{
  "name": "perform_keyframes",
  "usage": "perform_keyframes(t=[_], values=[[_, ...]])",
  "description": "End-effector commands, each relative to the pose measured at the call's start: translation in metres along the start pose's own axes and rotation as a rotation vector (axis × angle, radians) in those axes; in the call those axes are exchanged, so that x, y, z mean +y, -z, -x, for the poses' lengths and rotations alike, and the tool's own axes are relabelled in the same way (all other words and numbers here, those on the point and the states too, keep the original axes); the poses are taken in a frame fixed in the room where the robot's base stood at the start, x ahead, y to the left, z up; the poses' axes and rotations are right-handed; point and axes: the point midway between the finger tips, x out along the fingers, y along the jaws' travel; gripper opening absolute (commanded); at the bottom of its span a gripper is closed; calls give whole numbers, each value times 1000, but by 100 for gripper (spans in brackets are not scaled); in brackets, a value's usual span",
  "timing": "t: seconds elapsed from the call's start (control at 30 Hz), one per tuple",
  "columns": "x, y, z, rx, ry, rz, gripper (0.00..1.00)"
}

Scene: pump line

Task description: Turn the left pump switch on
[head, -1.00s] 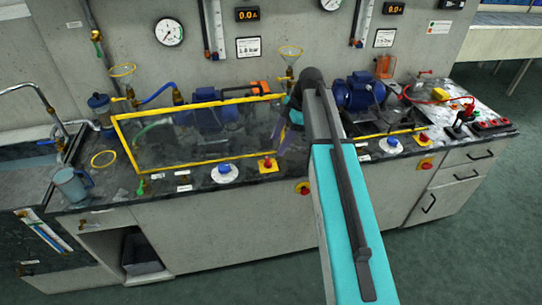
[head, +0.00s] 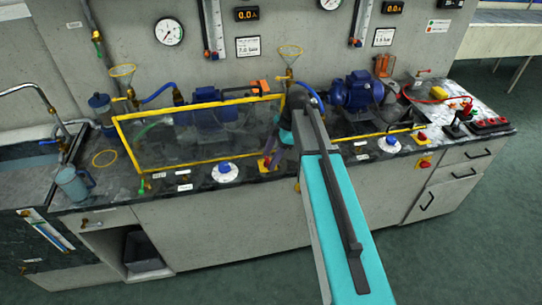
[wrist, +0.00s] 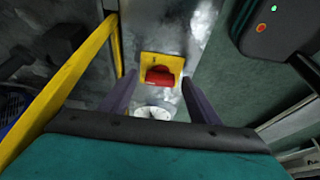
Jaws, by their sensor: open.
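The left pump switch, a red knob on a yellow plate, shows in the wrist view (wrist: 160,74). Its red handle lies crosswise in that picture. My gripper (wrist: 159,82) is open, with one purple finger on each side of the switch, and the knob shows between the fingertips. I cannot tell how far above the knob the fingertips are. In the head view my gripper (head: 270,153) covers most of the switch, and only part of the yellow plate (head: 262,166) shows. The display above (head: 260,14) reads 0.0 A.
A yellow-framed clear guard (head: 150,150) stands close behind the gripper; its yellow edge (wrist: 60,85) runs along the left of the wrist view. A white and blue dial (head: 224,172) is left of the switch. Another red-yellow switch (head: 424,162) is far right.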

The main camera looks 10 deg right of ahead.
Motion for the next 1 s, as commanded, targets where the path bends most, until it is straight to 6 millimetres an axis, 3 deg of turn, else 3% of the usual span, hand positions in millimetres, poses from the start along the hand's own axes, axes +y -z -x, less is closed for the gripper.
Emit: perform_keyframes(t=[0.17,0.43,1.0], values=[[0,0,0,0,0,0,56],[0,0,0,0,1,1,15],[-3,0,-2,-1,-49,-116,15]])
